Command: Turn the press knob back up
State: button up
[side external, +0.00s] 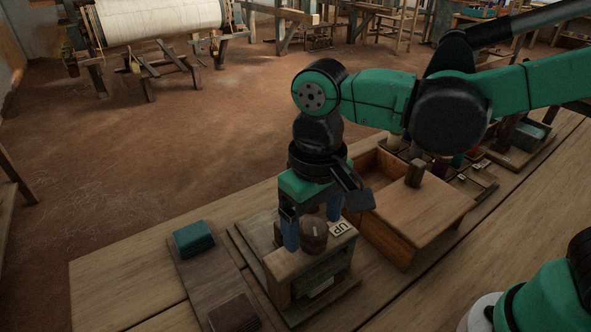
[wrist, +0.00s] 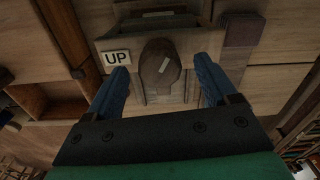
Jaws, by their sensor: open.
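The press knob (side external: 314,240) is a round brown wooden knob on top of a small wooden press (side external: 285,265). A white label reading UP (side external: 341,228) sits beside it. In the wrist view the knob (wrist: 160,84) carries a short pale mark that slants up to the right; the UP label (wrist: 117,57) is to its left. My gripper (side external: 312,229) points down over the press, its blue fingers apart on either side of the knob. The wrist view also shows my gripper (wrist: 162,68) open around the knob, with gaps visible on both sides.
A board at the left bears a teal block (side external: 193,237) and a dark red block (side external: 234,314). Trays with small items lie farther back. The bench's front left corner is bare.

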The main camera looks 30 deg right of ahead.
jog(key=shift+c, duration=0.2)
grip_shut()
jog(key=n, duration=0.5)
jog(key=shift+n, duration=0.3)
jog(key=n, duration=1.2)
jog(key=shift+s+a+n, duration=0.1)
jog(key=shift+n, duration=0.2)
jog(key=n, duration=0.5)
jog(key=shift+n, duration=0.3)
